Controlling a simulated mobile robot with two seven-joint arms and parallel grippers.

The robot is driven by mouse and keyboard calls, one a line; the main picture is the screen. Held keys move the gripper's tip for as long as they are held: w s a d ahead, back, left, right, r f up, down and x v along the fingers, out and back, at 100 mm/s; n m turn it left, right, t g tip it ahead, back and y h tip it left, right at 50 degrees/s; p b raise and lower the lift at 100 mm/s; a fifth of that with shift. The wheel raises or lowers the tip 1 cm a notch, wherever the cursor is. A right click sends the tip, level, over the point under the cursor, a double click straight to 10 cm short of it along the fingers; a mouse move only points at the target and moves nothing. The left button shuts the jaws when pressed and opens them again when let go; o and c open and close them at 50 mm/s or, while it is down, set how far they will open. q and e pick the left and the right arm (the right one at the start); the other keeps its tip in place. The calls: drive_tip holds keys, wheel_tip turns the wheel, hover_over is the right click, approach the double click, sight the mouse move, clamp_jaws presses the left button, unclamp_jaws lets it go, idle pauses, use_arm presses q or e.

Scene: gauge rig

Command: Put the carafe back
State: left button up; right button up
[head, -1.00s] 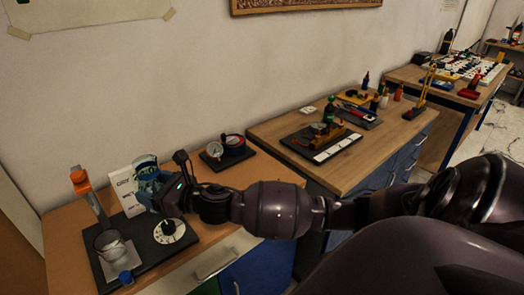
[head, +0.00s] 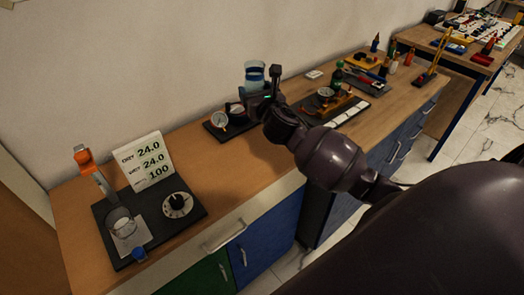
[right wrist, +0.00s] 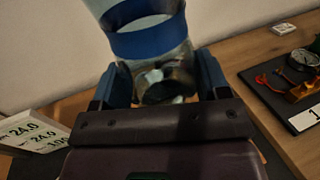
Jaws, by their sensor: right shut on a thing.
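The carafe (head: 254,72) is a clear vessel with a blue band. It is upright in my right gripper (head: 257,92), raised above the wooden top, and in the picture it stands just above the gauge stand (head: 219,121). In the right wrist view the carafe (right wrist: 152,40) sits between the two blue fingers of my right gripper (right wrist: 160,85), which are shut on it; its top is cut off by the frame. My left gripper is not in view.
A black rig base (head: 184,226) at the left carries a dial (head: 177,205), a glass beaker (head: 123,223) and an orange-topped post (head: 86,160). A number card (head: 145,160) stands behind. A blue cap (head: 139,254) is at its front. The top between rig and gauge stand is clear.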

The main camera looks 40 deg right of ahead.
drive_tip(key=shift+f+b, duration=2.95)
drive_tip(key=shift+f, duration=6.85)
drive_tip(key=shift+f, duration=0.2)
drive_tip(key=o, duration=1.1)
